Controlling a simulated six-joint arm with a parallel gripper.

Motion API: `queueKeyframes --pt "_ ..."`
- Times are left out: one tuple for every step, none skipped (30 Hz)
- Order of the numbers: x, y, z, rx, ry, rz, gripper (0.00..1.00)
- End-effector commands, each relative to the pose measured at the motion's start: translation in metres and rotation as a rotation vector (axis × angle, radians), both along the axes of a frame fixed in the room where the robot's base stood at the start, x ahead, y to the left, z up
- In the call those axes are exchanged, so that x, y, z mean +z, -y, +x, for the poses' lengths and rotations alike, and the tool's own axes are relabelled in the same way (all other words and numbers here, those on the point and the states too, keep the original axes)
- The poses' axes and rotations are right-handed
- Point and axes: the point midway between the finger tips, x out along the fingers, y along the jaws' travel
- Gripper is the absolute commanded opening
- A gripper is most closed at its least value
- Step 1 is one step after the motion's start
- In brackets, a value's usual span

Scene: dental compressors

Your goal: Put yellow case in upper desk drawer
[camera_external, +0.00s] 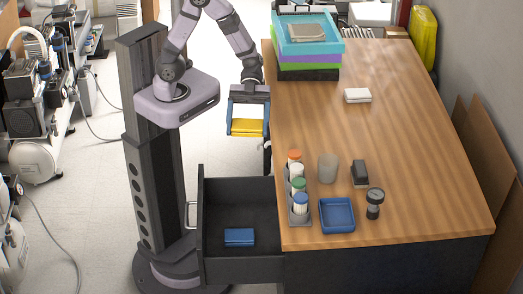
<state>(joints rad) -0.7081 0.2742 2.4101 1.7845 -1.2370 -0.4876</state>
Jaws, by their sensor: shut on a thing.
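A yellow case (248,128) is held between the fingers of my gripper (248,118), which is shut on it. The gripper hangs beside the left edge of the desk (420,110), below the level of the desk top. A desk drawer (203,220) is pulled out to the left at the near end of the desk, its handle at its left side. A blue case (239,237) lies inside the drawer, toward its near side. The drawer floor beyond the blue case is bare. In the picture, the yellow case is above the drawer's far side, apart from it.
A rack of capped bottles (299,217), a blue tray (338,229), a grey cup (328,167), a stapler-like dark item (360,174) and a black device (374,203) stand near the desk's front. Stacked trays (308,58) stand at the back; a white box (357,95) lies mid-desk.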

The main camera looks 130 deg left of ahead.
Motion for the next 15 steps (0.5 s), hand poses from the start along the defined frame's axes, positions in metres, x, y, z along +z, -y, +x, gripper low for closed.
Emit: queueKeyframes --pt "0.007 0.0 0.0 0.0 0.006 0.005 0.51" --pt "0.011 0.0 0.0 0.0 0.004 0.003 0.51" --pt "0.01 -0.006 0.007 0.029 0.002 0.003 0.51" --pt "0.01 -0.011 0.011 0.05 0.002 0.001 0.51" --pt "0.01 -0.015 0.016 0.071 0.001 0.001 0.51" --pt "0.011 -0.022 0.022 0.101 0.001 0.001 0.51" --pt "0.011 -0.027 0.027 0.123 0.001 0.001 0.51" --pt "0.012 -0.032 0.032 0.146 0.002 0.002 0.51" --pt "0.013 -0.041 0.038 0.182 0.002 0.002 0.51" --pt "0.014 -0.047 0.044 0.211 0.003 0.001 0.51" --pt "0.014 -0.054 0.049 0.238 0.002 0.001 0.51" --pt "0.016 -0.066 0.056 0.284 0.003 0.001 0.51" --pt "0.017 -0.075 0.062 0.32 0.002 0.001 0.51" --pt "0.018 -0.085 0.068 0.36 0.003 0.002 0.51" --pt "0.02 -0.1 0.075 0.415 0.003 0.001 0.51"
